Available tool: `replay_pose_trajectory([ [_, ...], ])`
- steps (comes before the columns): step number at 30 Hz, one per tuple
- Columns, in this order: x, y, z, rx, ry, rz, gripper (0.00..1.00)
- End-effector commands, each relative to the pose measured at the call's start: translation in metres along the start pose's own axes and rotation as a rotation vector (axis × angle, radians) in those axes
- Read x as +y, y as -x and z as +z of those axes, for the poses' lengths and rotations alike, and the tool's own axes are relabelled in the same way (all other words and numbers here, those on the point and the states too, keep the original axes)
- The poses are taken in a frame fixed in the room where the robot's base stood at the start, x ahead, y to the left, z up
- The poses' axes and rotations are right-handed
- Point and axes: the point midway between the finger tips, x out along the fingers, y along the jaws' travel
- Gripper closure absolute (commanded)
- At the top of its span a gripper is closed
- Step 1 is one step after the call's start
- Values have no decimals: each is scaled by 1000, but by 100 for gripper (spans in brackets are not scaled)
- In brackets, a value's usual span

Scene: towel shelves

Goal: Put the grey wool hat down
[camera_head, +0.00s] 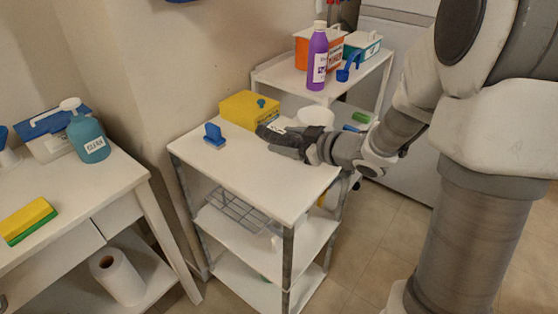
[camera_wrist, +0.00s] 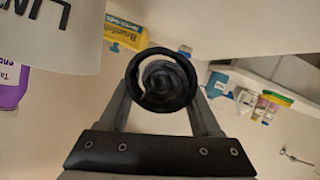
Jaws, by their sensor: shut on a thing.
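My gripper (camera_head: 280,140) is low over the white top of the small shelf cart (camera_head: 262,182), near the yellow box. In the wrist view, my gripper (camera_wrist: 160,95) is shut on a round, dark grey bundle, the grey wool hat (camera_wrist: 164,78), with a black ring-like edge around it. In the head view the hat is hard to tell from the dark fingers. I cannot tell whether it touches the cart top.
A yellow box (camera_head: 247,109), a blue-handled brush (camera_head: 214,136) and a white round item (camera_head: 316,117) are on the cart top. Its front part is clear. A purple bottle (camera_head: 318,58) stands on the cart behind. A white table (camera_head: 75,205) is at left.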

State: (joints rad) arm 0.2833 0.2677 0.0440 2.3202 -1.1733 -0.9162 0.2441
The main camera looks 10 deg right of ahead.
Motion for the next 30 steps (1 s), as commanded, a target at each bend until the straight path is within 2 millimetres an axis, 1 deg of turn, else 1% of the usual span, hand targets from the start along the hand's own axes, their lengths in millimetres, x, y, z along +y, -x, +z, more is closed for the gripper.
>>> replay_pose_trajectory([
  [1,-3,-4,9,0,0,-1,97],
  [5,-5,-6,15,0,1,0,97],
  [7,-6,-9,22,0,0,0,97],
  [12,-14,-18,44,0,-1,-1,97],
  [14,-14,-18,47,1,0,0,97],
  [20,-14,-18,45,1,2,1,97],
  [24,-15,-19,49,1,1,0,97],
  [25,-15,-19,49,0,1,0,34],
  [27,-15,-19,48,0,1,0,21],
  [30,-15,-19,48,0,1,0,6],
])
